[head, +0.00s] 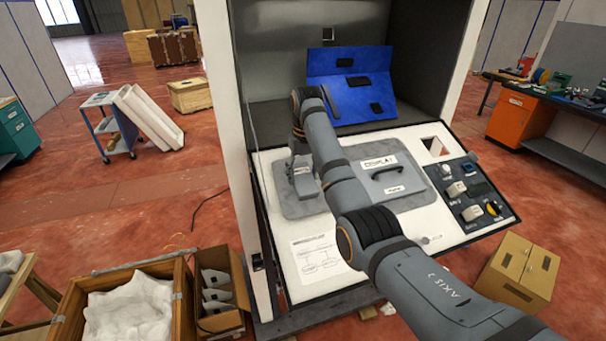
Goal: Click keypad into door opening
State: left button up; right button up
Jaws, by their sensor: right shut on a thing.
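The white door panel (290,250) lies nearly flat in the cabinet, with printed labels and an opening (437,146) at its upper right. My right arm reaches in from the lower right across the panel. My right gripper (303,183) points down over the grey mat (275,178) on the panel's left part, well left of the opening. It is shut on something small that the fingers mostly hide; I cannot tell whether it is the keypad. My left gripper is not in view.
A blue holder (345,62) with dark parts stands behind the panel. A dark tray (462,172) with several small parts lies at its right. A grey handled plate (400,198) is beside my arm. Cabinet walls close the left and back. Cardboard boxes (520,268) stand on the floor.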

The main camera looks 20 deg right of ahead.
jog(key=shift+w+r, duration=0.15)
jog(key=shift+w, duration=0.15)
dwell(1.1)
jog(key=shift+w+a+f, duration=0.1)
jog(key=shift+w+f, duration=0.1)
jog(key=shift+f, duration=0.5)
dwell(1.0)
jog(key=o, duration=1.7)
jog(key=shift+o, duration=0.2)
jog(key=shift+s+r, duration=0.15)
jog(key=shift+r, duration=1.35)
jog(key=shift+s+r, duration=0.15)
jog(key=shift+r, duration=1.3)
jog(key=shift+f, duration=0.1)
